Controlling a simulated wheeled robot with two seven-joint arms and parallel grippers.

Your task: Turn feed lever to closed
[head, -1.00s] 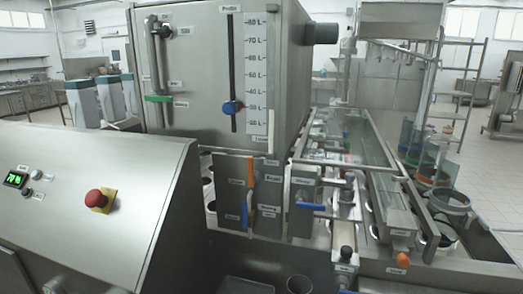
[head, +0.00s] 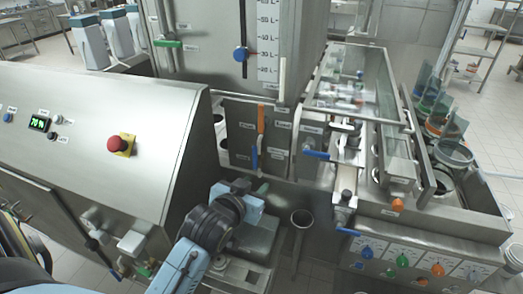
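Several coloured levers show in the head view, and their labels are too small for me to tell which is the feed lever. A green-handled lever (head: 168,44) lies level on the tank front, by a vertical pipe. Below the tank, an orange lever (head: 261,119) stands upright above a blue lever (head: 254,158) that also stands upright. Another blue lever (head: 316,154) lies level to their right. My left gripper (head: 258,188) is low in front of the upright levers, apart from them. Its fingers are small and partly hidden, so its opening is unclear. My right gripper is out of view.
The sloped control cabinet with a red stop button (head: 120,144) stands at left, close to my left arm. A blue knob (head: 241,54) sits on the tank's level scale. A cup (head: 301,218) stands right of my gripper. Coloured dials (head: 402,260) line the lower right panel.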

